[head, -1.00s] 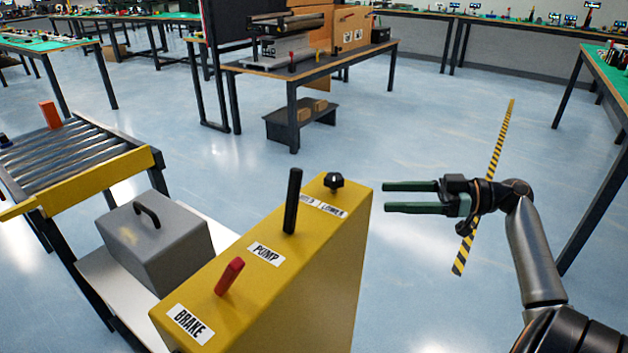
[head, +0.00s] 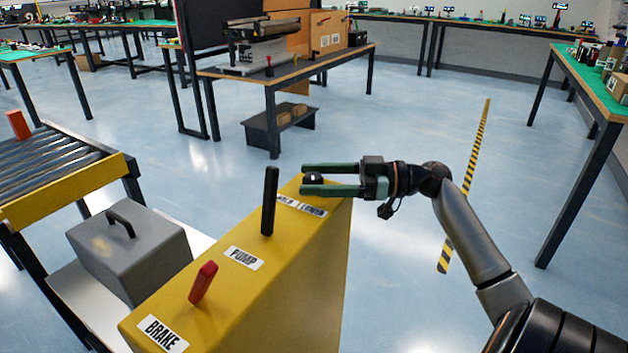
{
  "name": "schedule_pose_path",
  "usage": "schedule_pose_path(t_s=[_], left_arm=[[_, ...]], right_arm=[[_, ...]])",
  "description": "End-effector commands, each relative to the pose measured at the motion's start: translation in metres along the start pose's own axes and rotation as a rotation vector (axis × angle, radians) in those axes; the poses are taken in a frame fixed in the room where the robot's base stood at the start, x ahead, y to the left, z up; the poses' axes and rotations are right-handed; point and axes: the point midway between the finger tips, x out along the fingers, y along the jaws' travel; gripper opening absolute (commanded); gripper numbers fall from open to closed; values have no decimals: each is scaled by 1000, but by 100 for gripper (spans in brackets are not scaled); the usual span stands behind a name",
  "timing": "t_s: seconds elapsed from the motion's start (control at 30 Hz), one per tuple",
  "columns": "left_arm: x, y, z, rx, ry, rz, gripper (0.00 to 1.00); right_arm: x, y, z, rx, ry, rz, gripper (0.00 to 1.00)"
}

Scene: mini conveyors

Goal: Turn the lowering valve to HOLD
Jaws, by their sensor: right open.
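The lowering valve is a small black knob (head: 314,178) on top of the yellow cabinet (head: 255,275), at its far end. A white HOLD/LOWER label (head: 302,205) lies just in front of it; part of its lettering is hard to read. My right gripper (head: 304,179) reaches in from the right with its two green fingers open, one on the far side and one on the near side of the knob. The fingers are around the knob, and I cannot tell whether they touch it. The knob's pointer direction is mostly hidden. My left gripper is not in view.
A black pump lever (head: 269,201) stands upright close to the left of my right gripper. A red brake lever (head: 203,282) is nearer. A grey case (head: 128,250) and a roller conveyor (head: 60,165) are at left. Open floor lies to the right.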

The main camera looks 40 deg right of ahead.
Motion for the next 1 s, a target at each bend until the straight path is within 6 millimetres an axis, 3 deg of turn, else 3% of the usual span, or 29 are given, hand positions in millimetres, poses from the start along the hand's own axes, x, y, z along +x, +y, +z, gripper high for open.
schedule_pose_path(t_s=[0.37,1.0], left_arm=[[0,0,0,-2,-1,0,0],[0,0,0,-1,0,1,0]], right_arm=[[6,0,0,0,0,0,75],[5,0,0,0,-1,0,3]])
